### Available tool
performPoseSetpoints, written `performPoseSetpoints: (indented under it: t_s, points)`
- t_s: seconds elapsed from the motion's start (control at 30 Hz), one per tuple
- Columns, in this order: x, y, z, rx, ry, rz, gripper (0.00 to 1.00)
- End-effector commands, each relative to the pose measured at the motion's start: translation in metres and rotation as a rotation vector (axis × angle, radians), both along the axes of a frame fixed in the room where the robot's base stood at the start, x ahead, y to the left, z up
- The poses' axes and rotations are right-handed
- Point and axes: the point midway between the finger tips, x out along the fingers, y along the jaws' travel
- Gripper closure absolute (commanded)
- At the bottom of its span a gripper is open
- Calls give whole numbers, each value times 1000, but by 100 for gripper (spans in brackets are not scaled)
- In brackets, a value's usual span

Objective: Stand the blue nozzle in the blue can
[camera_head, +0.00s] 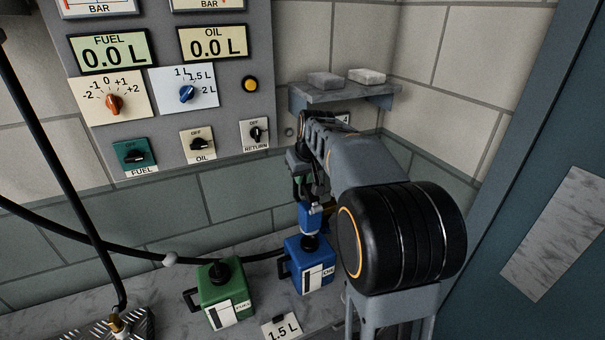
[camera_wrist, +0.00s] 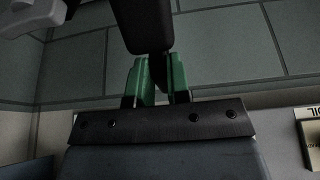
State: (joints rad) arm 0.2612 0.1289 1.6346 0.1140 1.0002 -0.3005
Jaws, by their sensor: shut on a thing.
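The blue can (camera_head: 308,277), labelled OIL, stands on the ledge with its dark mouth (camera_head: 310,243) facing up. The blue nozzle (camera_head: 312,218) is upright right above that mouth. I cannot tell whether its spout is inside the mouth. My gripper (camera_head: 302,188) is above the blue nozzle and shut on its upper part. In the wrist view the green-padded fingers (camera_wrist: 158,80) close around a black part (camera_wrist: 147,22), likely the nozzle's handle. The blue body and the can are not visible in that view.
A green FUEL can (camera_head: 222,300) stands left of the blue can, with a 1.5 L card (camera_head: 281,328) in front. A black hose (camera_head: 90,235) runs across the left. The panel (camera_head: 225,110) and a small shelf (camera_head: 340,94) are on the wall behind.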

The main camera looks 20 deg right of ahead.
Motion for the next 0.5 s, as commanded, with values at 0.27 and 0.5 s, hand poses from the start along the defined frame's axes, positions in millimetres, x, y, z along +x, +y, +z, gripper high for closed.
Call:
performPoseSetpoints:
  t_s: [0.27,0.5]
  points:
    - [0,0,-23,0,-1,0,100]
    - [0,0,-26,0,-1,0,100]
